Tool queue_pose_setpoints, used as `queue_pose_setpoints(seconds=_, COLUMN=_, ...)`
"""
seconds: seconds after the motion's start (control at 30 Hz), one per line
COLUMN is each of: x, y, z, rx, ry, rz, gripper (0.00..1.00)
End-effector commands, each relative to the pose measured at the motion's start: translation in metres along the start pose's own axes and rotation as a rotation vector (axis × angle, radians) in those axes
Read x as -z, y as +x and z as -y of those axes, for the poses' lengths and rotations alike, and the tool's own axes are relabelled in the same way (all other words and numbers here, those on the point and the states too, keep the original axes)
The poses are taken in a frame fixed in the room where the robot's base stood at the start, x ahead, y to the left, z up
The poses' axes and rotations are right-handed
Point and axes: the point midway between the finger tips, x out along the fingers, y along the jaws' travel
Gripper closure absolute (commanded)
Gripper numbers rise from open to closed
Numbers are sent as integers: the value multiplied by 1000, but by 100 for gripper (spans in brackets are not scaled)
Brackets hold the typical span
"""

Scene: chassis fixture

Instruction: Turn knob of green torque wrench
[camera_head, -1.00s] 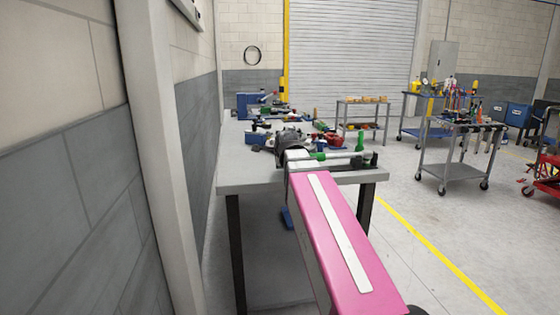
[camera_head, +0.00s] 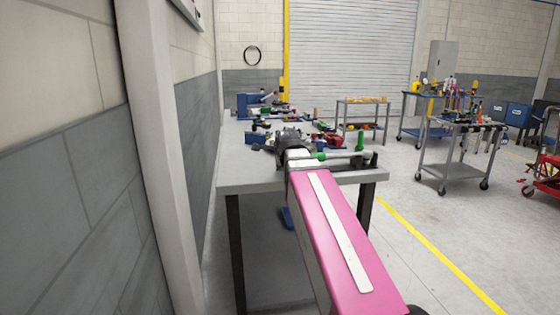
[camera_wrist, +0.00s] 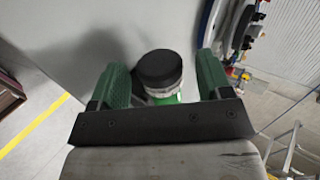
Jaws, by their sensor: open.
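In the wrist view, my gripper (camera_wrist: 160,64) has two green fingers standing apart, one on each side of the wrench's black, round knob (camera_wrist: 160,67). A pale ring sits under the knob, with part of the green torque wrench (camera_wrist: 168,99) below it. The rest of the wrench is hidden behind the gripper's dark crossbar. In the head view, my pink arm reaches to the near end of the workbench. I cannot clearly make out the fingers or the knob there.
The grey workbench (camera_head: 240,181) holds several tools and parts farther back. A green upright object (camera_head: 360,141) stands near its right edge. A wall runs along the left. A grey cart (camera_head: 459,170) stands to the right, with open floor between it and the bench.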

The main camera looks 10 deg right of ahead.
Motion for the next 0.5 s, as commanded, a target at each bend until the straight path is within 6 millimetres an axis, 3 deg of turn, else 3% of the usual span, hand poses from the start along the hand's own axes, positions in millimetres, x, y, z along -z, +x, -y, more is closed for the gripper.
queue_pose_setpoints(seconds=0.5, x=0, y=-80, z=-2, rx=0, ry=0, rz=0, gripper=28)
